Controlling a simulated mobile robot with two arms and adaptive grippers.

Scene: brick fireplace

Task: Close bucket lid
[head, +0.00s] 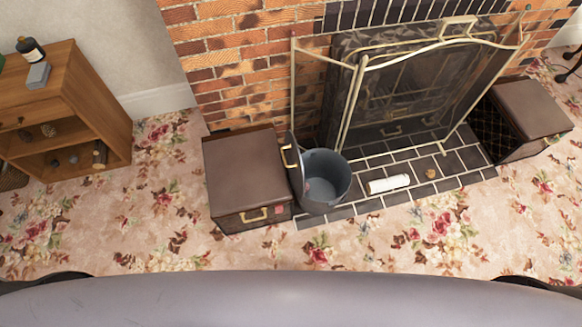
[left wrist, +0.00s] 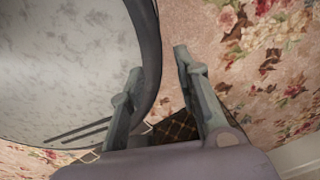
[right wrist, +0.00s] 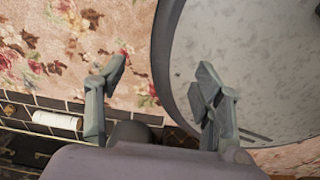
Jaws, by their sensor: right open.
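The grey metal bucket (head: 326,180) stands upright on the front left of the dark tiled hearth, its mouth open and its inside visible. Its lid (head: 295,172) stands steeply tilted at the bucket's left rim, with a gold handle (head: 288,157) facing left. My left gripper (left wrist: 158,59) shows in the left wrist view with its fingers apart and nothing between them. My right gripper (right wrist: 162,65) shows in the right wrist view, also open and empty. Neither gripper shows in the head view, and both are away from the bucket.
A brown box (head: 240,172) stands close left of the bucket and lid. A white roll (head: 388,184) lies on the hearth (head: 345,211) to the right. A fireplace screen (head: 415,85) stands behind. Another box (head: 530,110) is at right, a wooden shelf (head: 85,100) at left. Floral carpet in front is clear.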

